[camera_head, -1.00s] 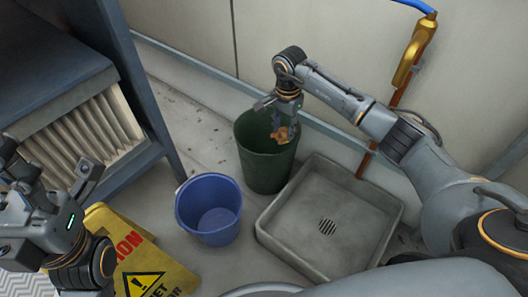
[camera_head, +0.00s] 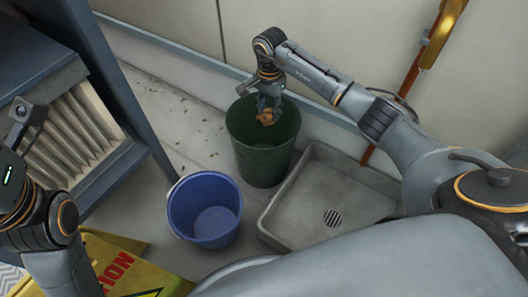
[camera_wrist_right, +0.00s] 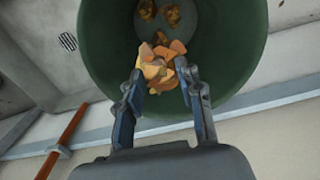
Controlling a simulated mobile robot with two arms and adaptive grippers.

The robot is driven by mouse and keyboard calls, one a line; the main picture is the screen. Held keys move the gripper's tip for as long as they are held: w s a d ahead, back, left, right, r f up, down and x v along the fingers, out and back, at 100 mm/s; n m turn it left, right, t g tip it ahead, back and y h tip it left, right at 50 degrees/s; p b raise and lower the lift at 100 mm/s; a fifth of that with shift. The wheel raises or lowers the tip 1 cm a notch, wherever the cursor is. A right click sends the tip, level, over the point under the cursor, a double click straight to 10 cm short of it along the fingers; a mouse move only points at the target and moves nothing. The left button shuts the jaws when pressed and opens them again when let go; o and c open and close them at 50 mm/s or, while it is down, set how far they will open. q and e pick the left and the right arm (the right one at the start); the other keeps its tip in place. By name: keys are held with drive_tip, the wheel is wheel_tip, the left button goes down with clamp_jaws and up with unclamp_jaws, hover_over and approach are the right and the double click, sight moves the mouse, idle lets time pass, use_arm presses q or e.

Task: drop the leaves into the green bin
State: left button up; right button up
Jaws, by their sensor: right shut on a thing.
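The green bin (camera_head: 262,160) stands upright against the wall, and its round mouth fills much of the right wrist view (camera_wrist_right: 100,50). My right gripper (camera_head: 268,110) points down over the bin's mouth. Its fingers are shut on a clump of orange-brown leaves (camera_wrist_right: 162,66), which also shows in the head view (camera_head: 266,118). I cannot tell how far below the rim the clump hangs. More brown leaves (camera_wrist_right: 172,15) lie on the bin's floor. My left gripper (camera_head: 25,118) is at the left edge, partly cut off, and its fingers do not show clearly.
A blue bucket (camera_head: 205,209) stands left of the bin. A square grey basin with a drain (camera_head: 310,210) is to the right. A yellow warning sign (camera_head: 115,262) lies at front left, near a vent unit (camera_head: 75,135). Dark specks litter the floor behind.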

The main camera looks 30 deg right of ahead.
drive_tip(key=shift+f, duration=0.5)
drive_tip(key=o, duration=0.9)
drive_tip(key=shift+o, duration=0.2)
drive_tip(key=shift+r, duration=0.1)
wheel_tip(320, 180, up, 12)
